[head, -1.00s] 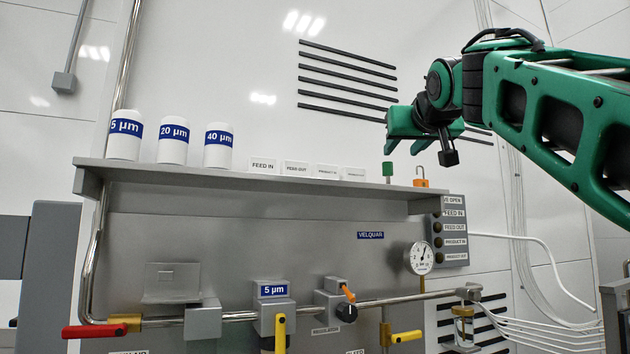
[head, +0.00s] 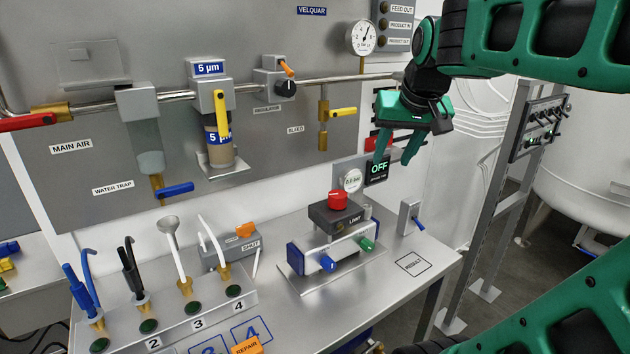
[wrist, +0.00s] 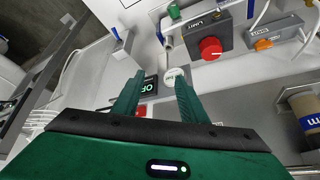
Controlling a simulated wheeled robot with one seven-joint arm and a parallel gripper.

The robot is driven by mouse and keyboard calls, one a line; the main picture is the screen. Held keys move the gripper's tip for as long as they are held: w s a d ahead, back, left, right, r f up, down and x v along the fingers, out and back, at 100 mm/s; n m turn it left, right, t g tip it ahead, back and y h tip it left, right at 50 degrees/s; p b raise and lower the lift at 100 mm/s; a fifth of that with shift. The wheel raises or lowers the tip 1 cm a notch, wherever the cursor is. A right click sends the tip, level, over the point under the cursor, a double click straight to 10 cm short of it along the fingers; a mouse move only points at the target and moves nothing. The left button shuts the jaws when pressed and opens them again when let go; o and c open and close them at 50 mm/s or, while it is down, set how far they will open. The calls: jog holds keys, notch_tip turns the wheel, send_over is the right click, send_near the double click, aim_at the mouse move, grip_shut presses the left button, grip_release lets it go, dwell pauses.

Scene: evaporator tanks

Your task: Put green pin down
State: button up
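My gripper (head: 398,152) is at the right of the head view, in front of the panel's right edge and above the bench. In the wrist view, my gripper (wrist: 157,98) has its two green fingers apart, with nothing held between them. The upright green pin seen earlier on the shelf is out of view now, as is the shelf.
An OFF display (head: 378,169) and small gauge (head: 352,180) are near my fingers.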

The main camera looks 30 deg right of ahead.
jog(key=s+a+f+g+y, duration=0.1)
jog(key=s+a+f+g, duration=0.1)
jog(key=s+f, duration=0.6)
jog(key=s+a+f+g+y, duration=0.1)
jog(key=s+a+f+g, duration=0.2)
jog(key=f, duration=0.7)
jog(key=s+a, duration=0.2)
jog(key=s, duration=0.2)
jog(key=shift+s+a+f+g+y, duration=0.2)
jog(key=shift+s+a+g+y, duration=0.1)
jog(key=shift+s+y, duration=0.1)
jog(key=shift+d, duration=0.1)
jog(key=shift+w+f, duration=0.2)
jog(key=shift+w, duration=0.45)
